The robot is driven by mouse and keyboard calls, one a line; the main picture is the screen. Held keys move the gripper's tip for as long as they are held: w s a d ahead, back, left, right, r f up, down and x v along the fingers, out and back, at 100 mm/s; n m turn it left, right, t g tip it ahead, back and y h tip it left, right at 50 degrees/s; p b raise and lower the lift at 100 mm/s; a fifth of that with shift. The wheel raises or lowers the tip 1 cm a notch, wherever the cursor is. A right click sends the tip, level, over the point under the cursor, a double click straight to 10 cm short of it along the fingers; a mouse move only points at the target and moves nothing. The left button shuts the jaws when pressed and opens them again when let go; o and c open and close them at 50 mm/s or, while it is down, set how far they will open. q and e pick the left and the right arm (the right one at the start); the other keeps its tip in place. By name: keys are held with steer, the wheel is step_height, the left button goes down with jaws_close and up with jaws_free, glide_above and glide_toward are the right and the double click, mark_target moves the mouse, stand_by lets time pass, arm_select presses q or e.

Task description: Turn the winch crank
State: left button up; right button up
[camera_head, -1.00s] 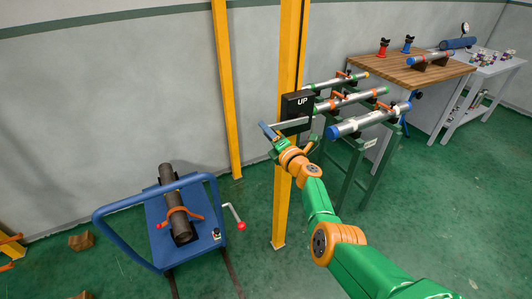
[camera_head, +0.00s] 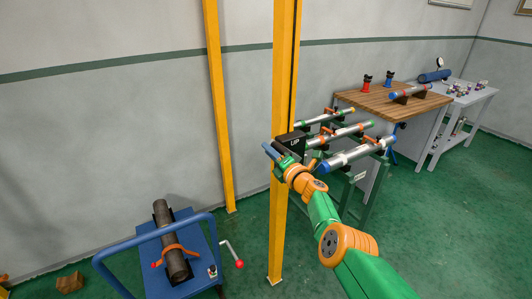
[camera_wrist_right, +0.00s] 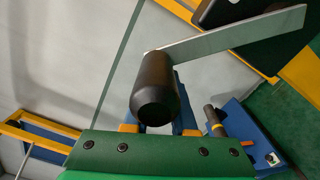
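A black box marked UP (camera_head: 290,143) sits on the yellow post. In the right wrist view, a flat silver crank arm (camera_wrist_right: 230,35) runs from the dark box to a black cylindrical crank handle (camera_wrist_right: 157,90). My right gripper (camera_head: 270,151) is at the box's left side, by the handle. In the wrist view, the handle stands over the middle of the green gripper body and covers much of the blue finger parts. Whether the fingers close on it is hidden. In the head view my gripper hides most of the crank. My left gripper is not in view.
The yellow post (camera_head: 282,215) stands just behind my right gripper. A blue cart (camera_head: 190,285) holding a dark pipe (camera_head: 170,240) is at the lower left, with a red-knobbed rod (camera_head: 239,264). A pipe rack (camera_head: 352,178) and a wooden bench (camera_head: 400,103) are to the right.

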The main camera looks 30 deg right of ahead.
steer(key=o, duration=0.5)
steer(key=shift+w+d+f, duration=0.15)
steer(key=shift+d+f, duration=0.1)
steer(key=shift+d, duration=0.35)
steer(key=shift+o, duration=0.2)
steer(key=s+p, duration=0.3)
steer(key=p, duration=0.1)
steer(key=shift+s, duration=0.25)
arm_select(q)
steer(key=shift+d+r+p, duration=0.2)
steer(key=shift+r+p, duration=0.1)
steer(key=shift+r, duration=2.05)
arm_select(e)
steer(key=shift+s+d+r, duration=0.1)
steer(key=shift+s, duration=1.75)
